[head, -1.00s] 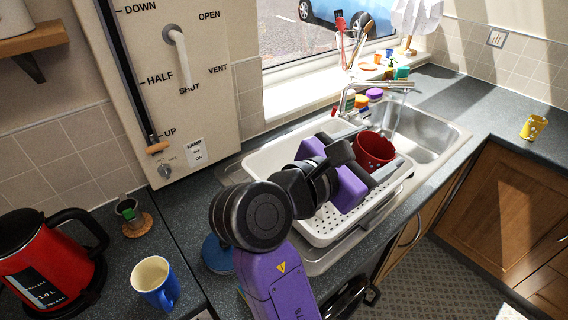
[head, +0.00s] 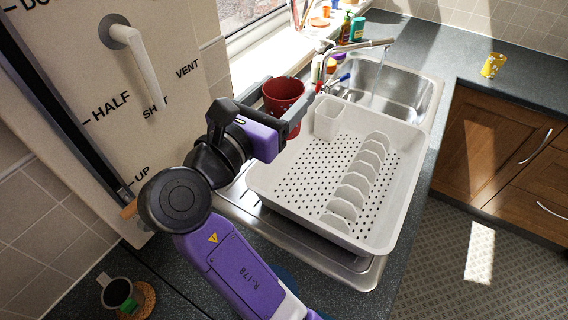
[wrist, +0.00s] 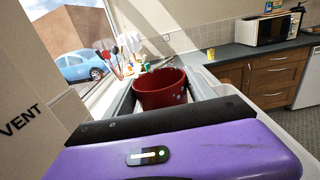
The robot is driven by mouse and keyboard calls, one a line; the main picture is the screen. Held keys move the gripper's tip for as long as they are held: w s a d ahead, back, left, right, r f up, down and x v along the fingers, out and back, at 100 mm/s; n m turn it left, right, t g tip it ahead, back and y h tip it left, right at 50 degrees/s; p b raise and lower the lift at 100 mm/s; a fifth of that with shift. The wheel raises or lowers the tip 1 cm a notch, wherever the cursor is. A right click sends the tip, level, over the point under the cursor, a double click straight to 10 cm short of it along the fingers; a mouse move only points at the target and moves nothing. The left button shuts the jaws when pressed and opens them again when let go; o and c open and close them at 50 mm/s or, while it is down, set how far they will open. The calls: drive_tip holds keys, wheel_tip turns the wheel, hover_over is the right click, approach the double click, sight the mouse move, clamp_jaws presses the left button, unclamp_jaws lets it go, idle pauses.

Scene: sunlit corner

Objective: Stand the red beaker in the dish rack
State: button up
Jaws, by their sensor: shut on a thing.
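The red beaker (head: 284,92) is upright and shows at the back left edge of the white dish rack (head: 408,190), near the window sill. My gripper (head: 287,106) is shut on it, and a dark finger partly hides its lower side. In the wrist view the beaker (wrist: 160,90) sits between the two fingers, its rim up and its base hidden by my purple gripper. The rack has a perforated floor, a row of white dividers (head: 362,180) and a white cutlery cup (head: 327,118) beside the beaker. I cannot tell whether the beaker touches the rack.
The rack stands on the steel drainer by the sink (head: 395,92), where the tap (head: 350,47) is running. A wall panel with a lever (head: 135,55) stands close left of my arm. The rack floor left of the dividers is clear.

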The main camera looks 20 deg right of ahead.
sight(267, 197)
wheel_tip(267, 197, down, 19)
idle(0.5)
drive_tip(key=shift+f, duration=0.4)
drive_tip(key=shift+f, duration=0.3)
drive_tip(key=o, duration=1.4)
drive_tip(key=shift+r, duration=0.1)
drive_tip(key=p+v, duration=0.1)
drive_tip(key=v, duration=0.1)
drive_tip(key=p+v, duration=0.1)
drive_tip(key=v, duration=0.1)
drive_tip(key=r+p+v, duration=0.1)
drive_tip(key=v, duration=0.2)
drive_tip(key=shift+r, duration=0.1)
drive_tip(key=shift+s+a, duration=0.2)
